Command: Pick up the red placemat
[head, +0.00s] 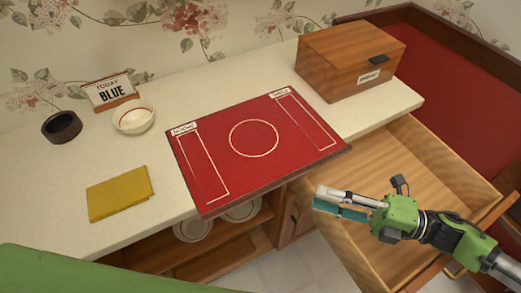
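The red placemat (270,165) lies flat on the pale counter, with its front edge at or over the counter's front edge. It has a white circle outline in the middle, a white rectangle outline near each side, and a small white label at each back corner. Nothing stands on it. My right gripper (317,199) is in front of the placemat's right front corner, over the open drawer, apart from the mat. Its two fingers lie close together in this view, and I see nothing held. My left gripper is not in view.
An open, empty wooden drawer (405,165) juts out at the right. A closed wooden box (345,65) stands behind it on the counter (60,180). A folded yellow cloth (120,194), white bowl (133,121), dark bowl (61,127) and "TODAY BLUE" sign (110,91) are left.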

